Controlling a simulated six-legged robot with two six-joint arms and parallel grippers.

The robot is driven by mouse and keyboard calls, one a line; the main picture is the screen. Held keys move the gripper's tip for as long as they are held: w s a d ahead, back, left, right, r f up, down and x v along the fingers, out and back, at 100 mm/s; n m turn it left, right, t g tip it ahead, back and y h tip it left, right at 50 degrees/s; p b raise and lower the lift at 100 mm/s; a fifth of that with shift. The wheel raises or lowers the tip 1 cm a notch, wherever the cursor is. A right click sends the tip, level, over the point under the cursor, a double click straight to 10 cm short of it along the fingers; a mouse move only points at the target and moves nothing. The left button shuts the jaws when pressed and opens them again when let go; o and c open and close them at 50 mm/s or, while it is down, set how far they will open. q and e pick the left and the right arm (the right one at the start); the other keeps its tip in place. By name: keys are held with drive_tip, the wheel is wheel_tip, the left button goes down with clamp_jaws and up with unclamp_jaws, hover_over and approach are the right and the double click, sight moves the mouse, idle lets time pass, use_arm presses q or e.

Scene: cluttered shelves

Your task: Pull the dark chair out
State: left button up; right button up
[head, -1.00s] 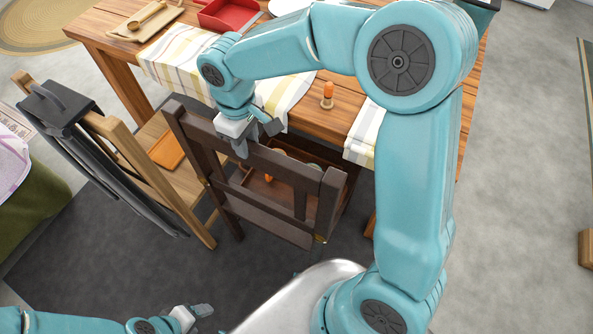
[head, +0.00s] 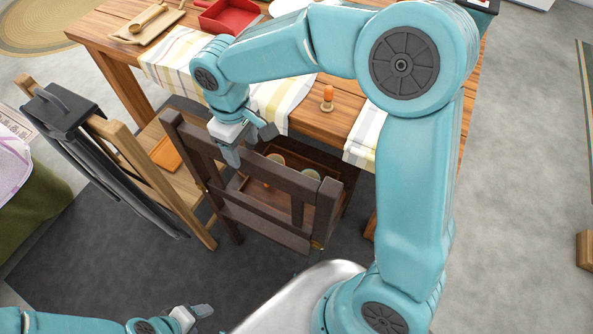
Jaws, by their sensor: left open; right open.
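The dark chair (head: 268,215) stands in front of the wooden table (head: 345,95), its slatted back facing me. My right gripper (head: 250,143) reaches down over the left part of the chair's top rail. It is open, with one finger on the near side of the rail and the other toward the far side; whether they touch the wood I cannot tell. A brown tray (head: 292,163) with cups shows behind the rail, apparently on the seat, which is mostly hidden. My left gripper (head: 196,313) is open and empty, low at the bottom left.
A light wooden chair (head: 150,165) with a dark bag (head: 65,112) and dark cloth over its back stands close on the left. My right arm hides part of the table. Dark rug (head: 110,265) lies clear in front of the chairs.

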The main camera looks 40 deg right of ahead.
drive_tip(key=shift+r+p, duration=1.95)
drive_tip(key=shift+r, duration=0.75)
drive_tip(key=shift+f, duration=0.1)
